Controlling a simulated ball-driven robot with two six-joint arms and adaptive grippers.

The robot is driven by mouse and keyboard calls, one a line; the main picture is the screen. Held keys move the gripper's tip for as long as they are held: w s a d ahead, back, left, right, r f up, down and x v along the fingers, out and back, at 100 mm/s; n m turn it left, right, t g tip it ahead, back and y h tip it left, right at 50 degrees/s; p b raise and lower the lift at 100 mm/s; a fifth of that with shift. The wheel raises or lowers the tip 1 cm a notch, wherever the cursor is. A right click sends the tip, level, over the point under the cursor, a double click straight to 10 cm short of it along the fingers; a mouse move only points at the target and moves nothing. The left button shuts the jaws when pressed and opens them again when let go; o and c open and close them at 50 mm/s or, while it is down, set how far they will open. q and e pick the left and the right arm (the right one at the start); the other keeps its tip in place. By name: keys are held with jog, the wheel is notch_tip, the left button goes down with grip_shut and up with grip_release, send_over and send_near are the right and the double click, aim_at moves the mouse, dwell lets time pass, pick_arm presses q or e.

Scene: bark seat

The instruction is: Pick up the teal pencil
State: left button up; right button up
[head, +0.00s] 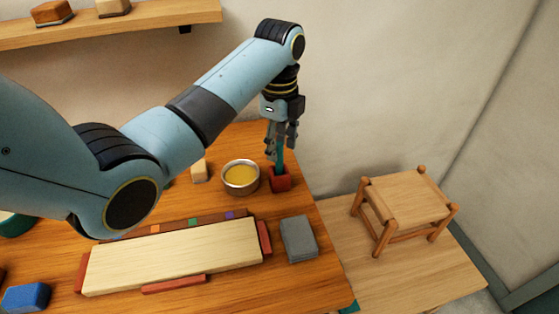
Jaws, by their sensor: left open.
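The teal pencil (280,160) stands upright in a small red block-shaped holder (280,180) near the right edge of the wooden table. My left gripper (281,149) points down over it, with its fingers open. The pencil's visible part shows between and just below the fingers. Its upper part is hidden by the gripper. I cannot tell whether either finger touches it. My right gripper is not in view.
A metal bowl with yellow contents (241,178) stands just left of the holder. A grey block (298,239) and a pale board (175,257) with red pieces around it lie in front. A wooden stool (405,200) stands on a lower surface to the right.

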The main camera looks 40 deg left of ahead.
aim_at(280, 159)
pick_arm(q)
jog(key=f, duration=0.4)
jog(key=shift+w+a+f+p, duration=0.15)
jog(key=shift+w+f+p, duration=0.15)
jog(key=shift+f, duration=0.25)
jog(key=shift+c, duration=1.9)
jog(key=c, duration=0.4)
jog(key=shift+c, duration=0.5)
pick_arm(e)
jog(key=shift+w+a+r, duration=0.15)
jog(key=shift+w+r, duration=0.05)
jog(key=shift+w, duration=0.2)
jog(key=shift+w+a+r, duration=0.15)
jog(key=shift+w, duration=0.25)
